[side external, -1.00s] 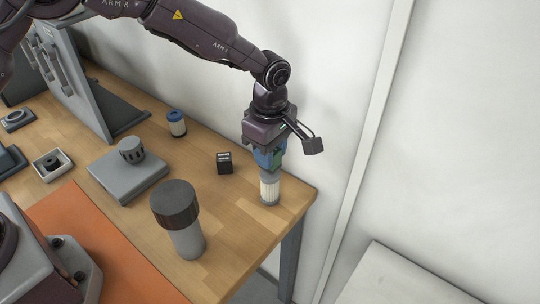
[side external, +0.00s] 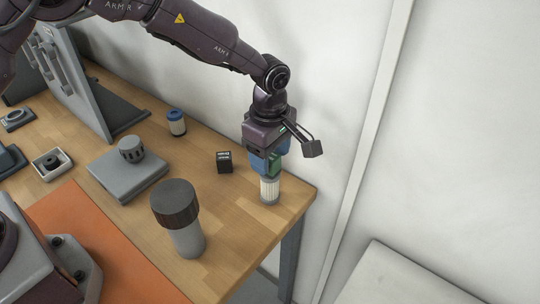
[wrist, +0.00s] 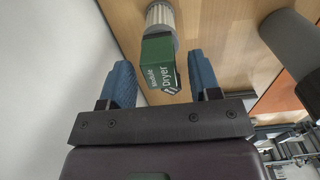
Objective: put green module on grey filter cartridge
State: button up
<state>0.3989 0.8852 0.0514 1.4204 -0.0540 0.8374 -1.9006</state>
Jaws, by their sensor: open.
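The green module (wrist: 160,62) has white lettering reading "Module Dryer". It also shows in the side view (side external: 275,165), partly covered by a blue finger. It sits at the top of the grey filter cartridge (side external: 269,190), which stands upright near the table's right corner. The cartridge's pale pleated side also shows in the wrist view (wrist: 161,17). The module appears to rest on it, though the contact is partly hidden. My gripper (wrist: 161,70) is open, its blue fingers on either side of the module with a gap at each side.
A small black box (side external: 224,162) and a blue-topped cartridge (side external: 176,123) stand to the left. A grey cylinder with a dark cap (side external: 178,220) stands in front left. The table edge is close on the right, with the wall behind.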

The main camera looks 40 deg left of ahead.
notch_tip(320, 180, up, 11)
jog(key=shift+r, duration=0.2)
jog(key=s+a+r+m+t, duration=0.3)
jog(key=s+a+r+m, duration=0.5)
jog(key=s+a+r, duration=0.4)
jog(key=s+a+m+t, duration=0.1)
jog(key=s+a+m, duration=0.1)
jog(key=s+m, duration=0.3)
jog(key=s+a+m+t, duration=0.1)
jog(key=s+a+m, duration=0.2)
jog(key=s, duration=0.6)
jog(key=shift+a+r+m+t, duration=0.3)
jog(key=shift+r+m, duration=0.15)
jog(key=shift+m, duration=0.55)
jog(key=shift+s, duration=0.1)
